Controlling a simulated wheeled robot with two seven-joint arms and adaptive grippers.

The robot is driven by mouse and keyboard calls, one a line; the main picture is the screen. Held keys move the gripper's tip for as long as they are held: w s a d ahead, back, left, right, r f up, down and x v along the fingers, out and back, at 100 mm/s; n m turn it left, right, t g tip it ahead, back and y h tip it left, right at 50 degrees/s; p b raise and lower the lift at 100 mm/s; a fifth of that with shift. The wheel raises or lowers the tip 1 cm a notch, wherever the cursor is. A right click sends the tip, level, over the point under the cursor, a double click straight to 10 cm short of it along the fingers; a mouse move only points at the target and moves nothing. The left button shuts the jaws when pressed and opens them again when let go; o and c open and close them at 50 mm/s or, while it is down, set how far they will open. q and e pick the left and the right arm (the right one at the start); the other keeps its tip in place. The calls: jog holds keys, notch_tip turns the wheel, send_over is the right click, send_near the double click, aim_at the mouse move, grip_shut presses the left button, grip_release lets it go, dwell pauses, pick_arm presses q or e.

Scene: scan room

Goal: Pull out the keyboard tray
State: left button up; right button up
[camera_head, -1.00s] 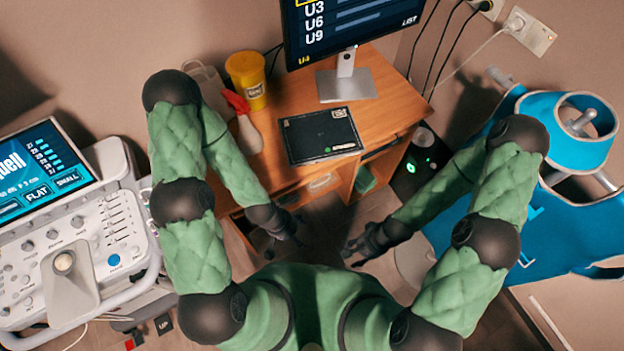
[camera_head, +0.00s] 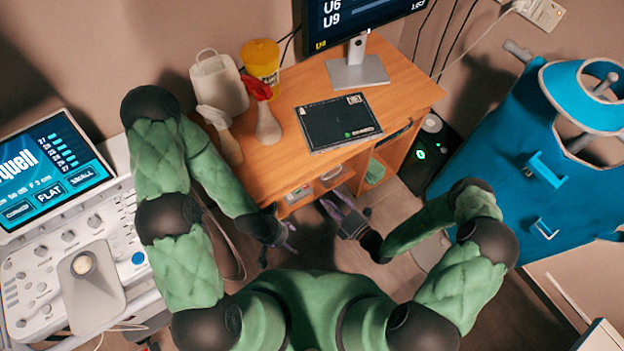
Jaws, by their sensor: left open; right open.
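The wooden desk (camera_head: 275,165) stands ahead with its front edge facing me. The keyboard tray cannot be clearly told apart from the wooden parts under the desktop; no part of it visibly sticks out. My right gripper (camera_head: 338,206) is open and empty, just in front of the desk's underside, near the middle. My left gripper (camera_head: 287,238) is open, lower and to the left, in front of the desk's left front corner. Whether either gripper touches the desk cannot be told.
On the desk are a black flat pad (camera_head: 335,122), a monitor (camera_head: 355,70), a yellow tub (camera_head: 262,62), a white jug (camera_head: 217,85) and bottles (camera_head: 267,124). An ultrasound console (camera_head: 75,235) stands left. A black box (camera_head: 425,155) and blue aprons (camera_head: 530,170) are right.

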aim_at(320, 175)
jog(key=w+a, duration=0.1)
jog(key=w, duration=0.2)
jog(key=w+a+m+t+h+b, duration=0.1)
jog(key=w+a, duration=0.1)
jog(key=w, duration=0.1)
jog(key=w+a+m+b, duration=0.1)
jog(key=w, duration=0.3)
jog(key=shift+a+f+t+h, duration=0.25)
jog(key=shift+f+t+h, duration=0.05)
jog(key=shift+t+h, duration=0.1)
grip_shut()
